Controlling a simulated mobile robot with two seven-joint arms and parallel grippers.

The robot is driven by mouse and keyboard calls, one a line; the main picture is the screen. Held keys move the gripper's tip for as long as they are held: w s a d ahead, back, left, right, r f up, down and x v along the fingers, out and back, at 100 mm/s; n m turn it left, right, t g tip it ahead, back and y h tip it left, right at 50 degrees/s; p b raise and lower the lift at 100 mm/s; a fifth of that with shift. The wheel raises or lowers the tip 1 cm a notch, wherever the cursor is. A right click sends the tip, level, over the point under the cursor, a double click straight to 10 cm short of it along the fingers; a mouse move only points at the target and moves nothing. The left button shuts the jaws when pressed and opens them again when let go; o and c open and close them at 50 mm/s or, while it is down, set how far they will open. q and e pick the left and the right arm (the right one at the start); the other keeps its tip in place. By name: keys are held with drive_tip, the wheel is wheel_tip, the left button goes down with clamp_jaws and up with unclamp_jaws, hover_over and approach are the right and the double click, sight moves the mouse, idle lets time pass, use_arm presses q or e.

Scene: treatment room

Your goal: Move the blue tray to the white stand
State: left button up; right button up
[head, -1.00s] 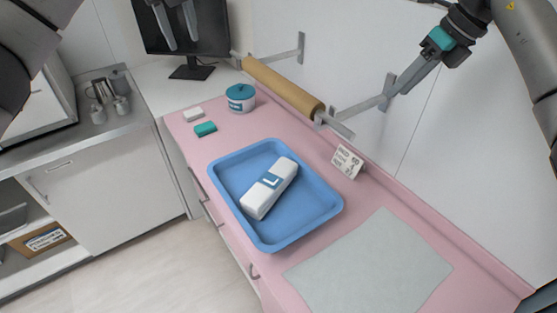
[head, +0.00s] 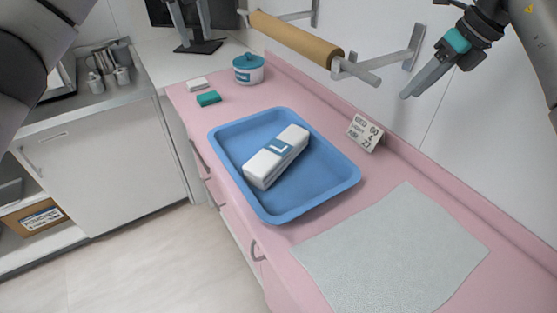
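The blue tray (head: 334,192) lies flat on the pink counter (head: 285,87), near its front edge. A white pack (head: 259,172) with a blue label lies in the tray. I cannot make out a white stand in this view.
A grey-green mat (head: 395,250) lies right of the tray, a small sign card (head: 364,132) behind it. A lidded jar (head: 248,70), a teal block (head: 208,99) and a white block (head: 197,84) stand at the far left. A paper roll (head: 295,38) hangs on the wall.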

use_arm(q)
drive_tip(key=b, duration=2)
approach(221, 149)
drive_tip(key=v, duration=0.4)
drive_tip(key=shift+s+r, duration=0.1)
drive_tip(key=shift+r, duration=0.25)
use_arm(e)
wheel_tip(221, 149, down, 21)
drive_tip(key=shift+r, duration=0.15)
drive_tip(key=shift+a, duration=0.15)
use_arm(q)
drive_tip(key=x, duration=1)
use_arm(e)
approach(334, 153)
drive_tip(key=x, duration=0.5)
use_arm(q)
drive_tip(key=shift+x, duration=2.6)
use_arm(e)
drive_tip(key=shift+x, duration=2.55)
use_arm(q)
clamp_jaws()
use_arm(e)
clamp_jaws()
use_arm(q)
drive_tip(key=shift+r, duration=0.1)
